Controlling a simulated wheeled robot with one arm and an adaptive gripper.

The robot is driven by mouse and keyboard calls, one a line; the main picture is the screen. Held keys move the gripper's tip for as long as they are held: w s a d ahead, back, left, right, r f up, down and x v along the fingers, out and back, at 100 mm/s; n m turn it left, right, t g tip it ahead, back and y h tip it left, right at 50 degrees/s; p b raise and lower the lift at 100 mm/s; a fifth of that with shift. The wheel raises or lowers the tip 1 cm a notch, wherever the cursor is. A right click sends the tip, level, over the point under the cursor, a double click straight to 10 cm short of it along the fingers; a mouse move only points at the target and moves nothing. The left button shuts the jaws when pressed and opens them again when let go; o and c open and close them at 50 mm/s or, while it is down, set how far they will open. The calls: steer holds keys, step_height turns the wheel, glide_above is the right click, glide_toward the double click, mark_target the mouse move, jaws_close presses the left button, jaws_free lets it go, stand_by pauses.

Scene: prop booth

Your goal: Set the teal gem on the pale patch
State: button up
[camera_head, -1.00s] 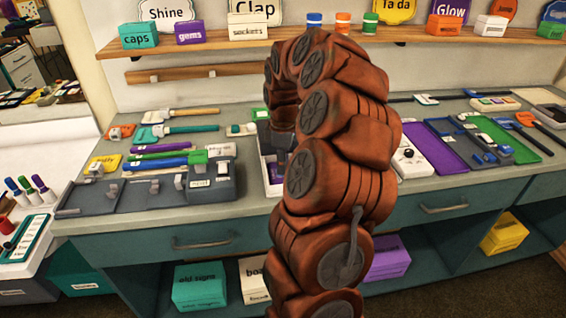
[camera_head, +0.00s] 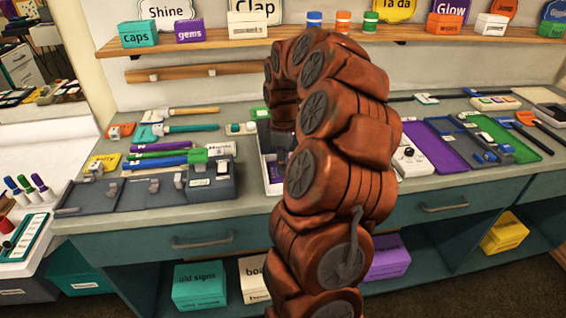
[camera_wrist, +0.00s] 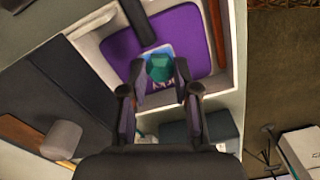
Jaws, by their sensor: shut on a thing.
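The teal gem (camera_wrist: 159,67) is between the fingertips of my gripper (camera_wrist: 160,75) in the wrist view, and the gripper is shut on it. A pale blue-white patch (camera_wrist: 152,50) shows behind and around the gem, on the purple lining of a white tray. The gem and fingers cover part of the patch. I cannot tell whether the gem touches it. In the head view my arm hides the gem and most of the gripper; the white tray (camera_head: 265,170) shows only partly beside the arm.
The tray's purple floor (camera_wrist: 195,30) has a dark bar on its left and a brown strip along its right wall. A dark grey block (camera_wrist: 219,125) lies near the fingers. Left on the counter are grey holders, a labelled grey box (camera_head: 209,182) and several tools.

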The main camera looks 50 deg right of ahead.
steer(key=o, duration=1.1)
steer(key=shift+r, duration=0.1)
steer(key=shift+r+p, duration=1.45)
steer(key=shift+r, duration=2.5)
